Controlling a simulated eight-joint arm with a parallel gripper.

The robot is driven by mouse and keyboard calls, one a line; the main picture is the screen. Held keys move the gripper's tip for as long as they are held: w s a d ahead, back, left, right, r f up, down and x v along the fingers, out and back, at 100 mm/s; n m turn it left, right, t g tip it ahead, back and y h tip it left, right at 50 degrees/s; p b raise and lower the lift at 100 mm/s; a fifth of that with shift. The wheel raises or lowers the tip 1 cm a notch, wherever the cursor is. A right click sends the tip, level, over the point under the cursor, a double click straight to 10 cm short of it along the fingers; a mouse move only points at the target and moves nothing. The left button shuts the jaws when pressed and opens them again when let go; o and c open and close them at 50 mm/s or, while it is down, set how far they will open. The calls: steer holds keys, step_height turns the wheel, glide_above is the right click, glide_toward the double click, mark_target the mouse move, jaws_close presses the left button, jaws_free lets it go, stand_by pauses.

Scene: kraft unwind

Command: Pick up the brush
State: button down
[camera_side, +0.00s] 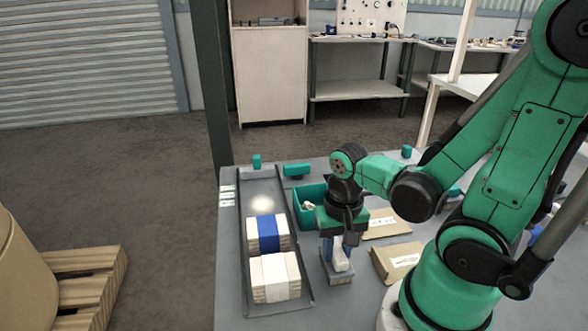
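A brush (341,260) with a pale upright handle and a flat grey-blue base stands on the grey table, to the right of the long tray. My gripper (342,240) points down right over it, with its dark fingers at the top of the pale handle. The fingers overlap the handle in this view. I cannot tell whether they are closed on it or still apart around it. The brush's base seems to rest on the table.
Left of the brush, a long grey tray (305,289) holds a blue-banded bundle (268,233) and a white-banded bundle (275,277). A teal bin (301,217) stands behind my gripper. Brown envelopes (384,258) lie to the right. Small teal blocks (296,170) sit at the back edge.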

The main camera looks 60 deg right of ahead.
mark_target(337, 249)
steer(key=shift+r, duration=0.15)
stand_by(0.3)
step_height(337, 249, up, 20)
stand_by(0.6)
